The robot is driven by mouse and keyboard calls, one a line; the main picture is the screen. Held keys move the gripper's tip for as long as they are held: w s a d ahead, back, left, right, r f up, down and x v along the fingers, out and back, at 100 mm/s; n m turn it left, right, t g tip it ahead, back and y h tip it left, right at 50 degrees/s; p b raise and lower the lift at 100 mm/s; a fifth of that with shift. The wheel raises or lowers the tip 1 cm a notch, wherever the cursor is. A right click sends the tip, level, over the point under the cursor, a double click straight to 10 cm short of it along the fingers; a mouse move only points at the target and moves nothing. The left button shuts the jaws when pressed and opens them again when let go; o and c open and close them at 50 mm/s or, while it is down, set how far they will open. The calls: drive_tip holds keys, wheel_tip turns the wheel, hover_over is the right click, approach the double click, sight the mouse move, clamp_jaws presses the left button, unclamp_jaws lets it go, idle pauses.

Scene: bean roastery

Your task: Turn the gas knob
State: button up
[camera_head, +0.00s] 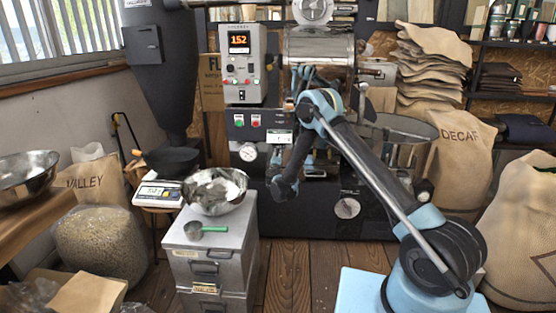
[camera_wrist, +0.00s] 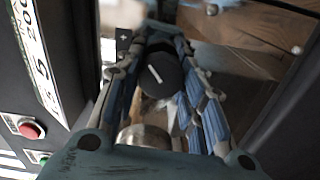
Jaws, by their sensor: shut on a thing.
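The gas knob (camera_wrist: 160,76) is a round black knob with a white pointer line, seen between my finger pads in the wrist view. The line runs slantwise, from upper left to lower right. My gripper (camera_wrist: 159,62) is shut on the knob, with a blue-padded finger on each side. In the head view my arm reaches to the front of the roaster (camera_head: 318,48). The knob is hidden there behind my wrist and gripper.
A control box (camera_head: 243,62) reading 152 is left of my wrist. A red button (camera_wrist: 31,130) is at lower left in the wrist view. A metal bowl (camera_head: 215,191) and a green scoop (camera_head: 205,229) are on the grey cabinet (camera_head: 243,226). Wooden floor is clear before the roaster.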

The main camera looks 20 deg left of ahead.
drive_tip(key=o, duration=1)
drive_tip(key=shift+o, duration=0.2)
drive_tip(key=shift+s, duration=0.1)
drive_tip(key=v, duration=1.1)
drive_tip(key=shift+s, duration=0.4)
drive_tip(key=shift+d+f, duration=0.1)
drive_tip(key=shift+d, duration=0.05)
